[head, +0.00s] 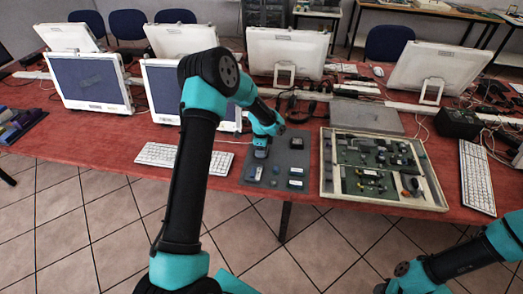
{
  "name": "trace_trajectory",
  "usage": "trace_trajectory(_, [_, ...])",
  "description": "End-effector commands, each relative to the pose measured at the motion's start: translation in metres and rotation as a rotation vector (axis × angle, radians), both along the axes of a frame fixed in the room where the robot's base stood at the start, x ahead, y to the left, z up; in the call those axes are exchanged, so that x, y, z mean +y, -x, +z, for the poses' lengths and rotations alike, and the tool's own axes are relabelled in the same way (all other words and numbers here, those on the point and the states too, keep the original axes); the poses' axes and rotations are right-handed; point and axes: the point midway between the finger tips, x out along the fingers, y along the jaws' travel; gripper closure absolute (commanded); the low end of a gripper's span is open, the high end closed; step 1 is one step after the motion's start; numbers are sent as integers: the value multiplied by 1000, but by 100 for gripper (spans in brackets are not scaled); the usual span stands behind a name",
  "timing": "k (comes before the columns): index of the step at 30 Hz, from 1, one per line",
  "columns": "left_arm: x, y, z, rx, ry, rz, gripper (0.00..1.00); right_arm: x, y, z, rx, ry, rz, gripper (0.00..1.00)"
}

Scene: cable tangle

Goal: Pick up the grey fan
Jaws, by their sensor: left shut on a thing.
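My left gripper (261,148) is low over the dark grey mat (303,149) on the red table, near the mat's left side. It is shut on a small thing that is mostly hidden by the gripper. It is too small to tell whether this is the grey fan. I cannot pick out the grey fan for certain anywhere else. Several small dark blocks with pale labels lie on the mat around and in front of the gripper. My right arm shows at the lower right, below the table edge, and its gripper is not in view.
A shallow cream tray (437,190) full of dark parts stands right of the mat. A white keyboard (157,155) lies left of it, another keyboard (476,176) far right. White monitors and tangled cables fill the back. The table's front edge is close to the mat.

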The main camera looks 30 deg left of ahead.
Motion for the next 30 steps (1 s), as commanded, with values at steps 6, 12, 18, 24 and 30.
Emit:
trace_trajectory(6, [0,0,16,-2,-1,-1,69,0,0,0,0,0,0,57])
trace_trajectory(12, [-3,5,35,1,-1,-1,69,0,0,0,0,0,0,57])
trace_trajectory(18, [-19,30,38,1,-1,-4,69,0,0,0,0,0,0,57])
trace_trajectory(24, [-41,66,42,2,0,-5,69,0,0,0,0,0,0,57])
trace_trajectory(30, [-62,102,46,1,-1,-4,69,0,0,0,0,0,0,57])
